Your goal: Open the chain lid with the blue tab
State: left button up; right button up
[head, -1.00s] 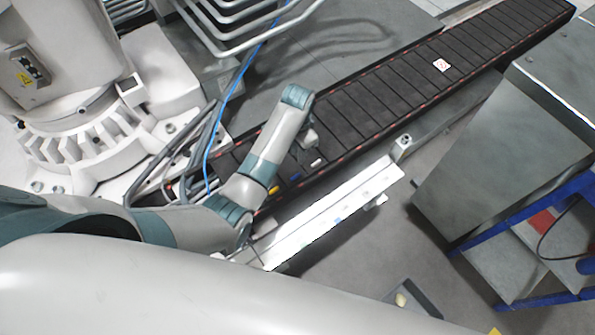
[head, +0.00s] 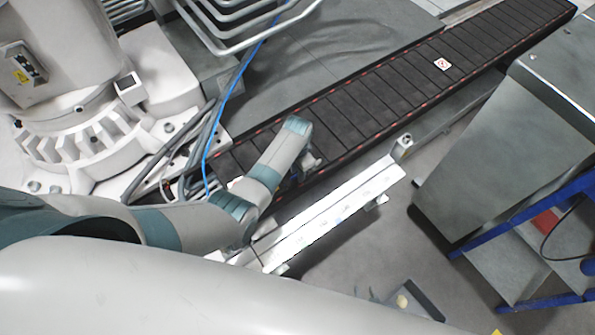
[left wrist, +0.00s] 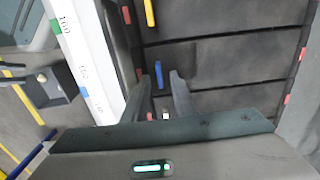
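The blue tab (left wrist: 158,74) stands out on the dark chain lid (left wrist: 215,65) in the left wrist view. My left gripper (left wrist: 163,86) is open, its two fingers apart on either side of the line to the tab. I cannot tell whether the fingertips reach around it. A yellow tab (left wrist: 149,13) lies farther up and a small white tab (left wrist: 165,115) lies nearer, between the fingers. In the head view my left gripper (head: 310,162) is over the black track (head: 375,100), and my wrist hides the tabs. My right gripper is not seen.
A pale rail (head: 335,210) with coloured marks runs along the track's near side; its green mark (left wrist: 57,26) shows in the wrist view. A blue cable (head: 222,120) hangs behind my arm. A grey metal cabinet (head: 480,150) stands at the right.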

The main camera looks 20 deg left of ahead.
pick_arm(q)
grip_shut()
dwell(1.4)
